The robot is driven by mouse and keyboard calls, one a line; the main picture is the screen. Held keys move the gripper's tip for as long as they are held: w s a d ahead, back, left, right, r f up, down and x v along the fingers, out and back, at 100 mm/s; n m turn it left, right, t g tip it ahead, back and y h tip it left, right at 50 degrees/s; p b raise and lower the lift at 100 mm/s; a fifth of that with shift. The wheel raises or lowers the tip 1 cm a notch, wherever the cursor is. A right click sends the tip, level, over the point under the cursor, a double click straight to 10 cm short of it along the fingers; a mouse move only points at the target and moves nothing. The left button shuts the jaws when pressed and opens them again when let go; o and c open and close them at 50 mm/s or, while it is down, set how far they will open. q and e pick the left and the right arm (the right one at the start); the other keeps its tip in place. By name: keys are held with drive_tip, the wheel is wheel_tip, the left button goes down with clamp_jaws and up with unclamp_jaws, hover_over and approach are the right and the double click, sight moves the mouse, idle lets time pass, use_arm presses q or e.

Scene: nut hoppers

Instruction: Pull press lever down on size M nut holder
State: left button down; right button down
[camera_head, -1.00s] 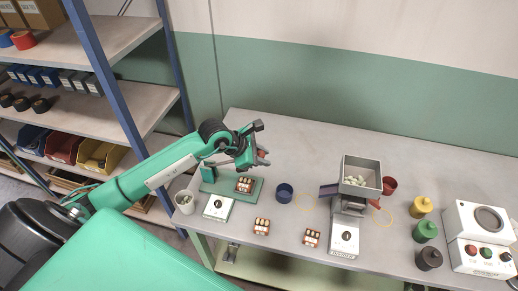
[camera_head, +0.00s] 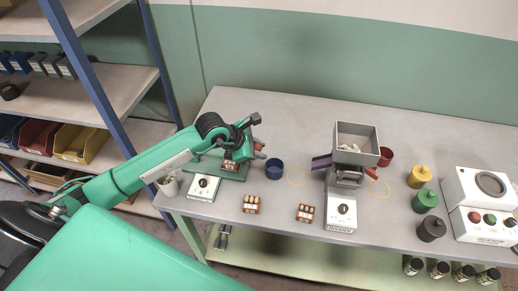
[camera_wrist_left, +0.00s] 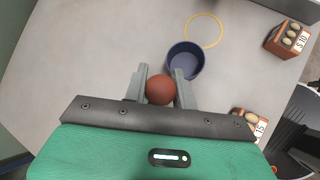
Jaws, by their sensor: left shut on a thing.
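The green press (camera_head: 203,170) stands at the left end of the table, with a white dial box (camera_head: 203,187) at its front. A nut holder (camera_head: 231,166) sits on its base, partly hidden by my left gripper; its size label is not readable. My left gripper (camera_head: 259,149) is over the press. In the left wrist view its fingers (camera_wrist_left: 161,88) are shut on the round red-brown knob (camera_wrist_left: 160,91) of the press lever. The lever's arm is mostly hidden behind the gripper. My right gripper is not in view.
A blue dish (camera_head: 275,169) is right of the press. Two nut holders (camera_head: 251,204) (camera_head: 305,213) lie near the front edge. A grey hopper (camera_head: 357,143) with a dial box stands mid-table.

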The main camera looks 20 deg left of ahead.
use_arm(q)
drive_tip(key=shift+a+f, duration=0.1)
drive_tip(key=c, duration=1.1)
unclamp_jaws()
drive_tip(key=shift+a, duration=0.1)
drive_tip(key=shift+c, duration=0.2)
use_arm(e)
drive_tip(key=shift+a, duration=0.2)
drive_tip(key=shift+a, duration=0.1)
use_arm(q)
drive_tip(key=shift+s, duration=0.1)
drive_tip(key=shift+s+a+r, duration=0.15)
drive_tip(key=shift+a+r, duration=0.05)
drive_tip(key=shift+r, duration=0.2)
drive_tip(key=b+v, duration=0.3)
drive_tip(key=v, duration=1)
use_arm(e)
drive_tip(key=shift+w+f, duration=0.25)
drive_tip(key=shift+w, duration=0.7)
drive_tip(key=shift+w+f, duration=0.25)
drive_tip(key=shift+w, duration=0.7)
